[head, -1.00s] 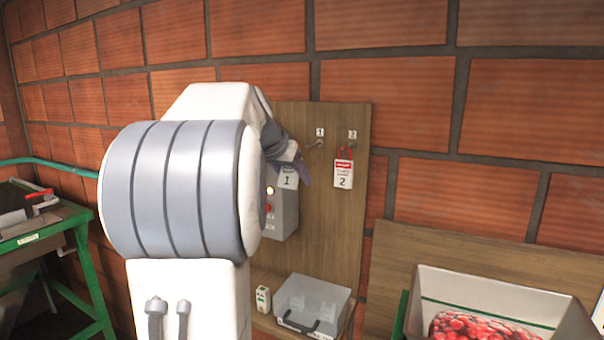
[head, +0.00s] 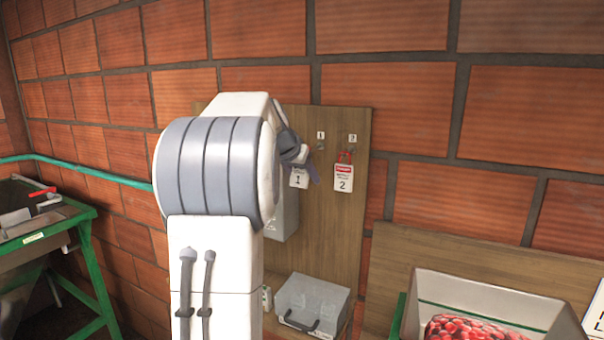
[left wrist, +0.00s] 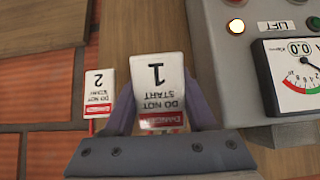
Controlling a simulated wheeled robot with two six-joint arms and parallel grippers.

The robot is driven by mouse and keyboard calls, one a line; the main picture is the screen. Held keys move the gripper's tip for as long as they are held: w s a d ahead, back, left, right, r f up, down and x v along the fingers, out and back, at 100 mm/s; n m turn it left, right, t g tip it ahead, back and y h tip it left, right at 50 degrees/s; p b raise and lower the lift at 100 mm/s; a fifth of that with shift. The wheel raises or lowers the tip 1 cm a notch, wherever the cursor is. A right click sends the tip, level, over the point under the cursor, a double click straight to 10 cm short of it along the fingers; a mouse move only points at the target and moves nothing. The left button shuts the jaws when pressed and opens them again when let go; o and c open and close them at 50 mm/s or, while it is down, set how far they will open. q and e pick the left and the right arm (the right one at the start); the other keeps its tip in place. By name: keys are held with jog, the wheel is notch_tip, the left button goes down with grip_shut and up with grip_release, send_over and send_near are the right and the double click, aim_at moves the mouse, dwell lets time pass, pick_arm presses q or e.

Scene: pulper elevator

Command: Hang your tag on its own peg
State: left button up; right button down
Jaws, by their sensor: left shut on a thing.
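My left gripper (head: 304,162) is shut on the white tag numbered 1 (head: 298,180). It holds the tag in front of the wooden board, just below and left of the peg labelled 1 (head: 320,147). In the left wrist view the tag 1 (left wrist: 158,78) sits between the two fingers (left wrist: 163,105), its red band by the gripper. The tag 2 (head: 343,180) hangs by a red loop on the peg labelled 2 (head: 352,152); it also shows in the left wrist view (left wrist: 97,90). Peg 1 looks bare. My right gripper is not in view.
A grey control box (head: 285,215) with a lit lamp and a gauge (left wrist: 300,75) is on the board (head: 335,240), partly behind my arm. A bin of red fruit (head: 480,290) is at right, a green-framed bench (head: 45,240) at left.

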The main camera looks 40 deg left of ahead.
pick_arm(q)
jog(key=shift+w+a+f+p, duration=0.15)
jog(key=shift+w+f, duration=0.05)
jog(key=shift+w, duration=0.35)
jog(key=shift+w+a+f+p, duration=0.1)
jog(key=shift+w+f+p, duration=0.1)
jog(key=shift+w, duration=0.4)
jog(key=shift+w+a+f+p, duration=0.1)
jog(key=shift+w+a+f, duration=0.1)
jog(key=shift+w, duration=0.35)
jog(key=o, duration=1.4)
